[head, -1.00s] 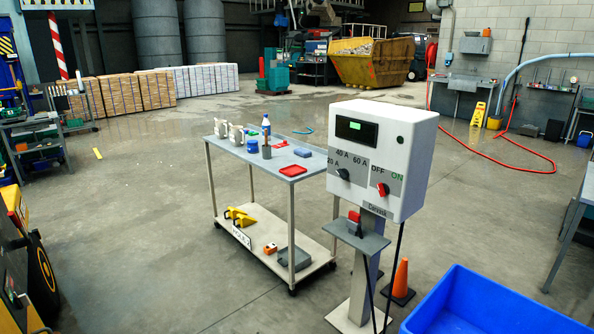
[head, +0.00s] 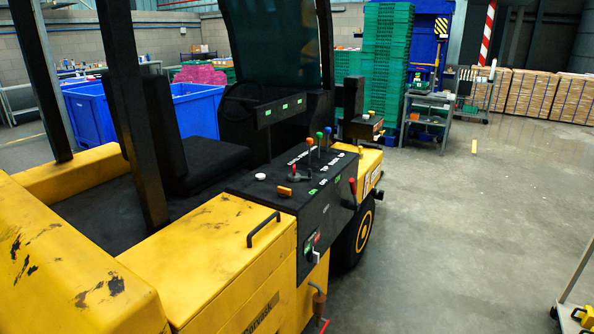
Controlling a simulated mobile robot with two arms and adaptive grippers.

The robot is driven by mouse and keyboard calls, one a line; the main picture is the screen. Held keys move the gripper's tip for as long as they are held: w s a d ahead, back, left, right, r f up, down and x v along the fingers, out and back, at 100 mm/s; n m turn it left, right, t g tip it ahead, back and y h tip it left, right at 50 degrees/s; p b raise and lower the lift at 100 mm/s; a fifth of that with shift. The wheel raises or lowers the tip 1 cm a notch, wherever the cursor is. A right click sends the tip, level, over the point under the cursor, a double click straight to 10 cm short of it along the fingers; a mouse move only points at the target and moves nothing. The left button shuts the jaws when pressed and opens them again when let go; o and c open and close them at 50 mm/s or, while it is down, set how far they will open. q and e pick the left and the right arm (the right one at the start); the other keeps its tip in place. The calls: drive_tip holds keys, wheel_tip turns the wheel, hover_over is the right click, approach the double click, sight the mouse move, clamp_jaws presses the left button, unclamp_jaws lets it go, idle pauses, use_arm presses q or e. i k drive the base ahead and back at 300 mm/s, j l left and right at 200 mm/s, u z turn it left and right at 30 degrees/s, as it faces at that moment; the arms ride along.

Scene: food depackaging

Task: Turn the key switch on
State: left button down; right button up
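A yellow forklift (head: 215,245) with a black control console (head: 272,203) fills the left and middle of the head view. The console top carries an orange switch (head: 285,191), a pale round button (head: 259,176), a small red-tipped lever (head: 293,168), and levers with orange, green and blue knobs. A small panel (head: 310,243) with a green mark and a switch-like part is on the console's side. I cannot tell which of these is the key switch, or its position. Neither of my grippers is in view.
Open concrete floor (head: 430,240) lies right of the forklift. A trolley's corner (head: 575,305) shows at the lower right edge. Blue bins (head: 195,108), green stacked crates (head: 388,60) and a grey workbench (head: 428,118) stand behind. Stacked boxes (head: 530,95) line the back right.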

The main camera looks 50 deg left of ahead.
sight(292, 178)
drive_tip(key=i+u, duration=0.15)
drive_tip(key=i, duration=0.3)
drive_tip(key=i+l+u, duration=0.2)
drive_tip(key=i, duration=0.25)
drive_tip(key=i+l+u, duration=0.15)
drive_tip(key=i, duration=0.3)
drive_tip(key=u, duration=1.5)
